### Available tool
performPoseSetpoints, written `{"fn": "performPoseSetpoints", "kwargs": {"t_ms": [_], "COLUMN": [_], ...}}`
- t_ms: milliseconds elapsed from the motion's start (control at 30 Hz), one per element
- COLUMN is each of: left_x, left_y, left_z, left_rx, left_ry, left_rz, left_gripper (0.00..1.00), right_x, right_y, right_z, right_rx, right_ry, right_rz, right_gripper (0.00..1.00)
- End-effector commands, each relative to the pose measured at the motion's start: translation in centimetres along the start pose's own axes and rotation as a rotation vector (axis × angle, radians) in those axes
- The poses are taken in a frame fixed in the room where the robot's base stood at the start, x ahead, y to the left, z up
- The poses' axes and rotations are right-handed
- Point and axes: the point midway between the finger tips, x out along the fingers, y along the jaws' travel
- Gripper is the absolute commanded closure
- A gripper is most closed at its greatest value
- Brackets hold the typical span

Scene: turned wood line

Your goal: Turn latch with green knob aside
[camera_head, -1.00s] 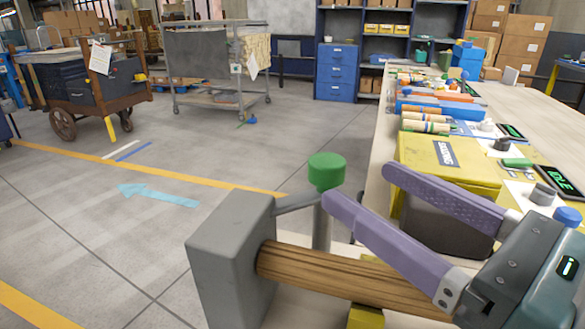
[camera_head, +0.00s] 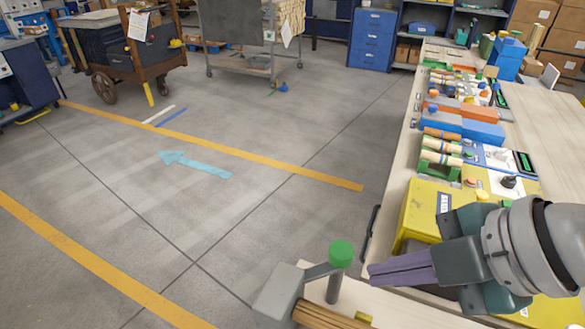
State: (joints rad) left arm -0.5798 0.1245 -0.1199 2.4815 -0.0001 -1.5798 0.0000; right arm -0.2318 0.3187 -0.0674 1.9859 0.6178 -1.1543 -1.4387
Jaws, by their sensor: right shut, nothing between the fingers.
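The latch has a green knob (camera_head: 341,253) on top of a grey upright post, joined by a short grey lever (camera_head: 319,270) to a grey block (camera_head: 278,291). A round wooden bar (camera_head: 325,316) runs out of the block below the lever toward the lower right. The lever points from the block to the right, over the bar. My right gripper (camera_head: 371,273) is shut and empty, its purple fingers together. Its tips point left toward the post just below the knob, with a small gap showing between them. My left gripper is not in view.
A yellow box (camera_head: 418,213) stands behind my right gripper on the pale bench (camera_head: 396,190). Several coloured fixtures, including a blue block (camera_head: 482,133), line the bench farther back. Open grey floor lies left of the latch, with a wooden cart (camera_head: 136,60) far off.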

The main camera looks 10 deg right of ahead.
Motion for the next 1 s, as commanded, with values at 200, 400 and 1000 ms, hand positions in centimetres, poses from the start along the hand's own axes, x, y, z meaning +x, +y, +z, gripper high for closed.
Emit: {"fn": "performPoseSetpoints", "kwargs": {"t_ms": [200,400,1000], "left_x": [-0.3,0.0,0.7], "left_y": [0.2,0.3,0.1], "left_z": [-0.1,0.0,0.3], "left_rx": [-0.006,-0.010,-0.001], "left_ry": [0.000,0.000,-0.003], "left_rz": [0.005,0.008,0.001], "left_gripper": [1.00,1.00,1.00], "right_x": [0.9,4.6,9.7], "right_y": [-0.4,-0.5,-0.7], "right_z": [-1.1,-1.4,-1.5], "right_rx": [0.036,0.036,0.029], "right_ry": [0.048,0.049,0.043], "right_rz": [-0.040,-0.039,-0.037], "right_gripper": [1.00,1.00,1.00]}}
